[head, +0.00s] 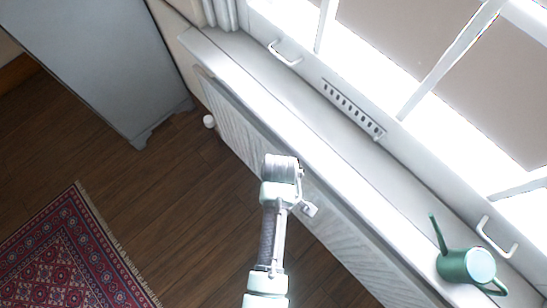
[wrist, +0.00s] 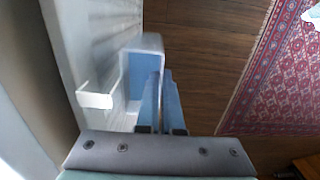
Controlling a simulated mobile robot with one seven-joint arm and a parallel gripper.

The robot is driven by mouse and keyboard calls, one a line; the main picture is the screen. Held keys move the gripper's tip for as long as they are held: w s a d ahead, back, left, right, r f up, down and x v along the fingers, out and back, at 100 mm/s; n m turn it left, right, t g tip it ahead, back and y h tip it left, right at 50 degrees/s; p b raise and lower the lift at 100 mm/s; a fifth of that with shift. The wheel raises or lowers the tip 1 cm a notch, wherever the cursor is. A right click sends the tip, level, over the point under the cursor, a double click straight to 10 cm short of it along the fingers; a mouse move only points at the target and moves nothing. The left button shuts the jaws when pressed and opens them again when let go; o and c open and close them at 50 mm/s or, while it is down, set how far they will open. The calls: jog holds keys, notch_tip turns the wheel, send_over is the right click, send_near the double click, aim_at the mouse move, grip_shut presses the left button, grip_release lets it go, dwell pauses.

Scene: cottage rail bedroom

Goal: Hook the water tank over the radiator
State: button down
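In the wrist view the water tank (wrist: 148,45) is a pale box with a bluish shaded side, held out in front of my gripper. My gripper (wrist: 161,85) has its two bluish fingers close together at the tank's near wall, shut on it. A white hook-like bracket (wrist: 95,98) sticks out to the left of the tank, over the ribbed radiator (wrist: 108,30); I cannot tell whether it touches. In the head view the radiator (head: 247,122) is the white ribbed panel below the sill.
The white windowsill (head: 300,112) runs above the radiator, with a green watering can (head: 466,265) at its right end. A valve knob (head: 209,121) is at the radiator's left end. A grey cabinet (head: 100,60) stands left. A red rug (head: 70,250) lies on open wooden floor.

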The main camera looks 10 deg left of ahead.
jog(key=shift+w+d+f+b, duration=0.5)
jog(key=shift+w+d+b, duration=0.1)
jog(key=shift+w+b, duration=0.25)
jog(key=shift+w+d+f+b, duration=0.45)
jog(key=shift+w+d+b, duration=0.1)
jog(key=shift+w+b, duration=0.25)
jog(key=c, duration=1)
grip_release()
jog(key=shift+s, duration=0.1)
